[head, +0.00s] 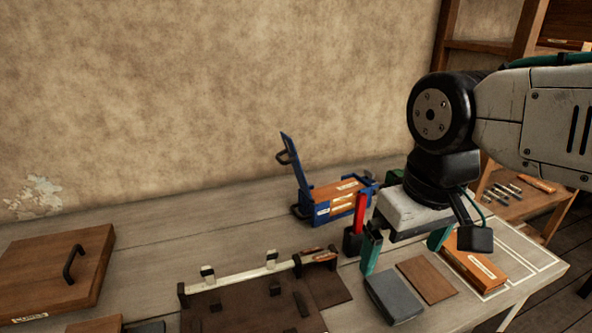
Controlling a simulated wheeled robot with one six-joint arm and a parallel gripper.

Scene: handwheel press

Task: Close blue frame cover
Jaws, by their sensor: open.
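The blue frame (322,214) stands on the workbench near the wall, with a brown block with pale labels (338,190) inside it. Its blue cover (293,160) stands raised at the frame's left side, leaning slightly left, with a dark handle (284,157) on it. My gripper (403,257), with green fingers, is to the right of the frame and nearer the camera. Its fingers are apart, and I see nothing held between them. A red upright piece on a dark base (360,214) stands between the frame and my gripper.
A brown lid with a black handle (60,272) lies at left. A dark board with a pale rail (250,300) is at front centre. A grey block (394,297), a brown plate (427,279) and an orange book-like block (474,262) lie near my gripper.

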